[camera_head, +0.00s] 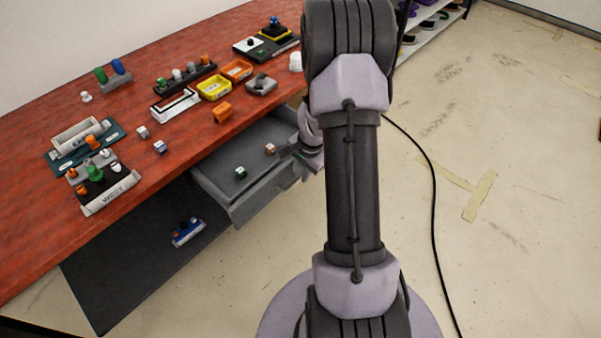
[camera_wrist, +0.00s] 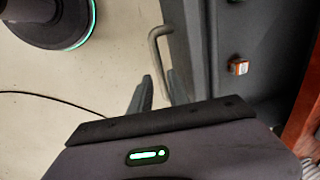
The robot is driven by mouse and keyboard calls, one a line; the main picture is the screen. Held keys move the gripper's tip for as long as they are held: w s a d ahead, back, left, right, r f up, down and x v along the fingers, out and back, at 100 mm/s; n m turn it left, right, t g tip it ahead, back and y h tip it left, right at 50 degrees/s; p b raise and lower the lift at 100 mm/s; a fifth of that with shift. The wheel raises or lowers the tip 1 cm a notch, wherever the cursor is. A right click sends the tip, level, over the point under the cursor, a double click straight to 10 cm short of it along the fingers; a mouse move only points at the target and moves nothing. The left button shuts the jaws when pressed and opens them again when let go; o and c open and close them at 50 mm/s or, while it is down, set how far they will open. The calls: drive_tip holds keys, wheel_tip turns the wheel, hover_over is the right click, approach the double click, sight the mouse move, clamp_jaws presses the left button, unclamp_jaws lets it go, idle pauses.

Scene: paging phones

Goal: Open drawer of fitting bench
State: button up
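The fitting bench (camera_head: 50,215) has a reddish wooden top. Its grey drawer (camera_head: 215,178) stands pulled out from under the top, and two small blocks lie inside it. My gripper (camera_head: 306,158) is at the right part of the drawer front, partly hidden by my arm. In the wrist view the drawer (camera_wrist: 265,100) fills the right side. Its bent grey handle (camera_wrist: 153,45) sticks out from the front and runs down toward my gripper (camera_wrist: 163,82). The fingers look apart, with the handle's lower end between or just beside them; contact cannot be told.
One block (camera_head: 240,173) lies left in the drawer, another (camera_head: 270,148) at the back. Trays, bins and coloured fittings cover the bench top. A blue item (camera_head: 187,232) lies on the dark lower surface. A black cable (camera_head: 432,190) crosses the otherwise clear floor at right.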

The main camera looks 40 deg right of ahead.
drive_tip(key=s+r+p, duration=0.3)
drive_tip(key=r+p, duration=0.2)
drive_tip(key=r, duration=1)
drive_tip(key=shift+d, duration=0.15)
drive_tip(key=shift+r, duration=0.1)
